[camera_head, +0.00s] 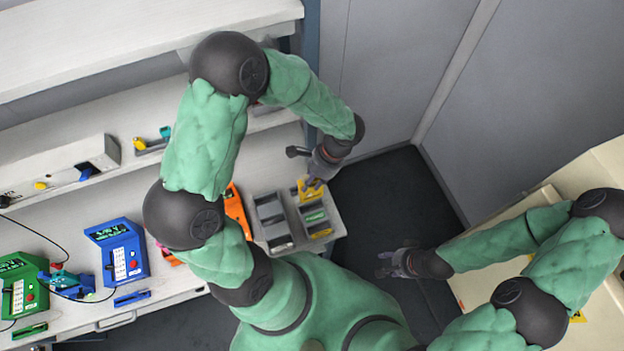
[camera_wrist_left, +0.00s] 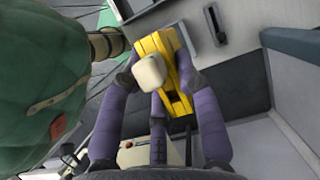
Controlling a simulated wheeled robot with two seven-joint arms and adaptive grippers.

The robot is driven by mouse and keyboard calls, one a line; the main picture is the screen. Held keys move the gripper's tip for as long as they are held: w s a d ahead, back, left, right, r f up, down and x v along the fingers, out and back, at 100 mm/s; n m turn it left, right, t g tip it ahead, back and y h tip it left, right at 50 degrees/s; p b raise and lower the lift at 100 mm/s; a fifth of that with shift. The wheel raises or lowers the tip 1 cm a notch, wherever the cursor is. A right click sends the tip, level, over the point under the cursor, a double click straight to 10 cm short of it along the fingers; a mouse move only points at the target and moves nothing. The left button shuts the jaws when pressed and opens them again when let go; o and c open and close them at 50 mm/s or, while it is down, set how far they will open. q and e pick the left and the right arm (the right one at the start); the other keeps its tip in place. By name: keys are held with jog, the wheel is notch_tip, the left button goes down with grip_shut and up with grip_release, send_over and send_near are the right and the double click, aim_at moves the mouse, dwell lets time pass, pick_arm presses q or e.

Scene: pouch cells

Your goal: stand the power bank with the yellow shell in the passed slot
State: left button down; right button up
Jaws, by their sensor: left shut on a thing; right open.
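The power bank with the yellow shell (camera_head: 310,193) is in my left gripper (camera_head: 315,182) at the right end of the bench. In the left wrist view the yellow shell (camera_wrist_left: 180,76) sits between the two fingers of the left gripper (camera_wrist_left: 165,65), which are shut on it; a pale block partly covers it. In the head view the power bank is over the back part of a grey slotted rack (camera_head: 322,226) holding a green piece (camera_head: 315,216). I cannot tell whether it touches the rack. My right gripper (camera_head: 386,263) is open and empty over the dark floor.
A second grey rack (camera_head: 271,220) stands just left, beside an orange device (camera_head: 237,208). A blue tester (camera_head: 118,252) and a green tester (camera_head: 20,284) stand further left. A shelf (camera_head: 140,85) runs behind; a cabinet wall (camera_head: 390,70) is at the right.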

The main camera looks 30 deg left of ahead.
pick_arm(q)
jog(key=b, duration=0.4)
send_over(310, 200)
jog(key=w, duration=0.1)
jog(key=shift+f, duration=2.85)
jog(key=shift+d+f+b, duration=0.1)
jog(key=shift+f+b, duration=2.1)
jog(key=shift+f, duration=0.35)
jog(key=shift+s+f+b, duration=0.1)
jog(key=shift+f+b, duration=0.2)
jog(key=shift+f, duration=0.1)
jog(key=c, duration=0.8)
grip_release()
jog(key=v, duration=0.7)
jog(key=shift+r, duration=0.45)
jog(key=shift+r, duration=0.25)
